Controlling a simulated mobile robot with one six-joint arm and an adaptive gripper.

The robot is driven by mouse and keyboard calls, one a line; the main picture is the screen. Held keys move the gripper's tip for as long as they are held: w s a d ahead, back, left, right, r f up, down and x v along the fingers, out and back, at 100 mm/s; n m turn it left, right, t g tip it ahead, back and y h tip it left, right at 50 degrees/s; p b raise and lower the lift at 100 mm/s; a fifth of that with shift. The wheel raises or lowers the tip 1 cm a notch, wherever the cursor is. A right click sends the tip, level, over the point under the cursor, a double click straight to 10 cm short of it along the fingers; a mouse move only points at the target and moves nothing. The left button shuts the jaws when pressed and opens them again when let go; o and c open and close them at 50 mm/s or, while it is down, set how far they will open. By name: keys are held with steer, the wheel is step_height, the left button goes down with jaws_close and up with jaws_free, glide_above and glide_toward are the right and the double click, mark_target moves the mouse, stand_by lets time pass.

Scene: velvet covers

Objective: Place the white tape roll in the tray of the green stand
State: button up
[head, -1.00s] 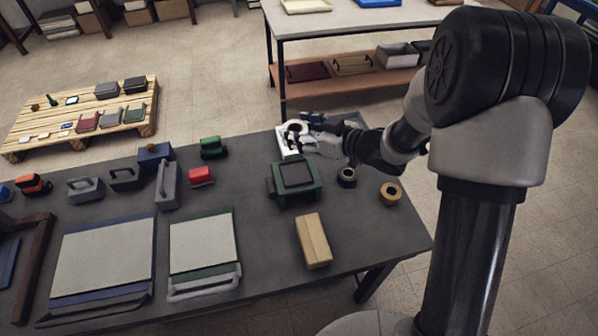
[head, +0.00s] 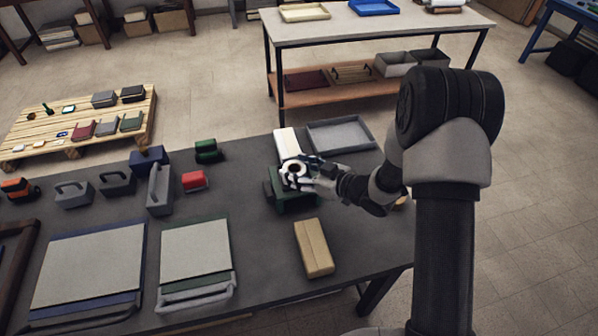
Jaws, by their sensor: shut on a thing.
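The white tape roll (head: 295,169) is held in my gripper (head: 298,173), which is shut on it. The roll is over the green stand (head: 292,203), toward its back edge. The roll and my gripper cover most of the stand's top, so its tray is largely hidden. I cannot tell whether the roll touches the stand. The stand is on the dark grey table, left of my forearm.
A white block (head: 287,142) and a grey tray (head: 341,134) lie behind the stand. A tan box (head: 313,248) lies in front of it. A red block (head: 194,180) and a grey handled item (head: 160,188) stand to the left. Bare tabletop (head: 255,265) lies left of the tan box.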

steer(key=shift+r, duration=0.1)
steer(key=o, duration=1.1)
steer(key=shift+f, duration=0.2)
steer(key=shift+c, duration=0.2)
